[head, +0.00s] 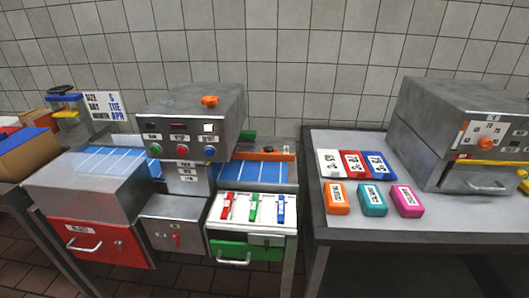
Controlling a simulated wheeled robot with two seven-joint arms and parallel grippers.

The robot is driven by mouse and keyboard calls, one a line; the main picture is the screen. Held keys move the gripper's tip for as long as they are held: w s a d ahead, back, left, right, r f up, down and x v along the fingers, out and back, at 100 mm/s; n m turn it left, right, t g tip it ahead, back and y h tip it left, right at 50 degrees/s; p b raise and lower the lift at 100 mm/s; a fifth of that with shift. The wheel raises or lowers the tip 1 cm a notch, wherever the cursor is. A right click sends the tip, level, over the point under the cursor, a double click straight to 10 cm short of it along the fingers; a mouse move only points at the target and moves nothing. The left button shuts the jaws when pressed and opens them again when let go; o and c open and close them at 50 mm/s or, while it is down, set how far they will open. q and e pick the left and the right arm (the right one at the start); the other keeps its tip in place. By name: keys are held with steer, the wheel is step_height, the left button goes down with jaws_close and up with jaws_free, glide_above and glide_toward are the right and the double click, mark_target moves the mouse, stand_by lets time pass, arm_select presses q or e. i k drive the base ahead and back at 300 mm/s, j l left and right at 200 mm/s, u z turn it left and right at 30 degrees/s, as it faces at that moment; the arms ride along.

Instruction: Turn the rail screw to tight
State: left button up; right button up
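A grey machine (194,120) with a sloped button panel stands over a blue belt (112,164). An orange knob (209,101) sits on top of the machine. To its right, an orange-brown rail (280,156) runs along the far part of the belt, with a small orange knob (268,149) on it. No readable label tells which knob is the rail screw, and its tightness cannot be told. Neither of my grippers is in the head view.
A red drawer (105,243) and a green drawer (245,250) are below the belt. A white tray (252,226) holds red, green and blue pieces. On the right table (450,228) are several coloured labelled blocks and a grey box machine (460,115). Cartons (27,155) stand at the left.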

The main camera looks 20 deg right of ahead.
mark_target(267, 149)
steer(key=j+z, duration=0.2)
steer(key=z, duration=0.6)
